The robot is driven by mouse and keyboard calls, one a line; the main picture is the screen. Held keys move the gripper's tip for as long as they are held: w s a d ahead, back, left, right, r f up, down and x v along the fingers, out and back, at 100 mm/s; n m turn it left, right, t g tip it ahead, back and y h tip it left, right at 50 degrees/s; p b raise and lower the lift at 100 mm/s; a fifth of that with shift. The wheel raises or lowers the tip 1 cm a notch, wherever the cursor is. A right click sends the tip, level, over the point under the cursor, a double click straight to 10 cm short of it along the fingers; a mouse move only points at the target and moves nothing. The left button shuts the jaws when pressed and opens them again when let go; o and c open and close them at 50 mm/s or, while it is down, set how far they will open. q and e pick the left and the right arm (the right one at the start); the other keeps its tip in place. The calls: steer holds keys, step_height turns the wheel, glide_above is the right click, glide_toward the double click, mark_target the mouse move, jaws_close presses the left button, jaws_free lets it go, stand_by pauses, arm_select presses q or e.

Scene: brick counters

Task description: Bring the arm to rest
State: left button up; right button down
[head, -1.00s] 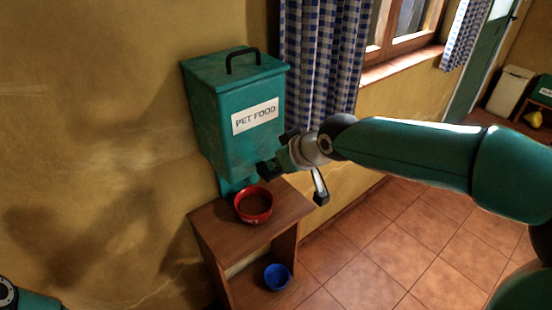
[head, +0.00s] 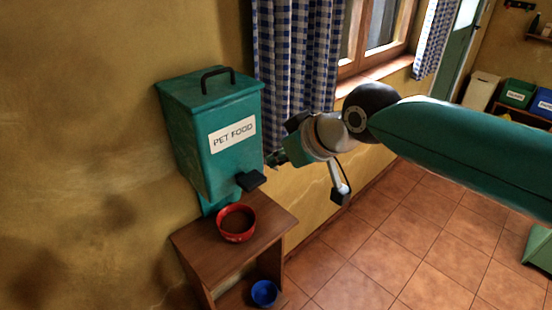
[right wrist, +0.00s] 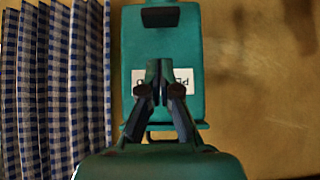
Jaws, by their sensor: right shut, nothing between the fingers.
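My right gripper (head: 274,159) is shut and empty, in the air just right of the teal pet food dispenser (head: 190,125) in the head view. In the right wrist view its closed fingers (right wrist: 160,72) show in front of the dispenser (right wrist: 185,52) and partly cover its label. A gap between gripper and dispenser is hard to judge. A dark lever (head: 251,180) sticks out at the dispenser's lower front. A red bowl (head: 236,237) with brown contents stands below it on a wooden shelf unit (head: 268,227). My left gripper is out of view.
A blue checked curtain (head: 298,70) hangs behind my right gripper, beside a window (head: 375,45). Bins (head: 517,93) stand at the far right.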

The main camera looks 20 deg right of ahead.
stand_by(0.7)
steer(key=s+a+f+m+g, duration=0.15)
steer(key=f+g, duration=0.25)
steer(key=f, duration=1.1)
steer(key=s+f+g, duration=0.2)
steer(key=f+g, duration=0.1)
steer(key=f, duration=1.3)
steer(key=s+a+f+m, duration=0.2)
steer(key=s+f, duration=0.5)
steer(key=f, duration=0.2)
steer(key=s+a+f+m+g, duration=0.1)
steer(key=s+a+f+m, duration=0.1)
steer(key=s+f, duration=0.6)
steer(key=shift+s+a+f+y, duration=0.25)
steer(key=shift+a+f+y, duration=0.15)
steer(key=shift+a+f, duration=0.5)
